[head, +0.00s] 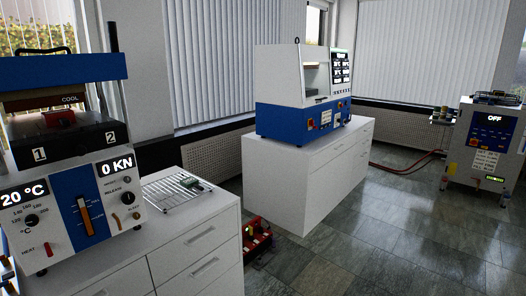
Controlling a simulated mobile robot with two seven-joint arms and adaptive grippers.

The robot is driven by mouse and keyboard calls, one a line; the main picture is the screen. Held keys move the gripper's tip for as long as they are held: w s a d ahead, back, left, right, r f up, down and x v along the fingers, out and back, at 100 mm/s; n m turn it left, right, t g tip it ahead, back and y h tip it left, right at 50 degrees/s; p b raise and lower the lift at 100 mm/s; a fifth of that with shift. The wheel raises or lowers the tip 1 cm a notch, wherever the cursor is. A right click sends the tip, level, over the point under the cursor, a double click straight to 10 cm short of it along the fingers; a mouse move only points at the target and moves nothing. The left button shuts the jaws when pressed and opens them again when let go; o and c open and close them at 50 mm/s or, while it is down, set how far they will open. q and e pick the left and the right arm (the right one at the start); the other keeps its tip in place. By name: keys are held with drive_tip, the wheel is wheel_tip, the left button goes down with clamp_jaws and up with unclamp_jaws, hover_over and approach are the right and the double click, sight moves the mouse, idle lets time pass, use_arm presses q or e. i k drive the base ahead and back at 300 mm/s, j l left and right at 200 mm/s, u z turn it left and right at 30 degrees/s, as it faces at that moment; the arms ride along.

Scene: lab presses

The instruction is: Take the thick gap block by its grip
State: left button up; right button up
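I cannot pick out the thick gap block for certain. A small green and grey item (196,184) lies on a wire rack (165,197) on the near white cabinet; it is too small to tell what it is. A red part (58,119) sits in the opening of the near press (78,208), above the black slab marked 1 and 2. Neither of my grippers shows in the head view.
The near press reads 20 °C and 0 KN. A blue and white press (300,90) stands on a second white cabinet (300,165). A red device (257,235) sits on the floor between the cabinets. A wheeled unit (485,145) reads OFF at right. The tiled floor (400,235) in front is clear.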

sight(61, 119)
drive_tip(key=k+j+u, duration=0.1)
drive_tip(key=u, duration=1.05)
drive_tip(key=i+l+u, duration=0.15)
drive_tip(key=l, duration=0.55)
drive_tip(key=i+l+u, duration=0.1)
drive_tip(key=l, duration=0.6)
drive_tip(key=i+l+u, duration=0.15)
drive_tip(key=l, duration=0.6)
drive_tip(key=k, duration=0.05)
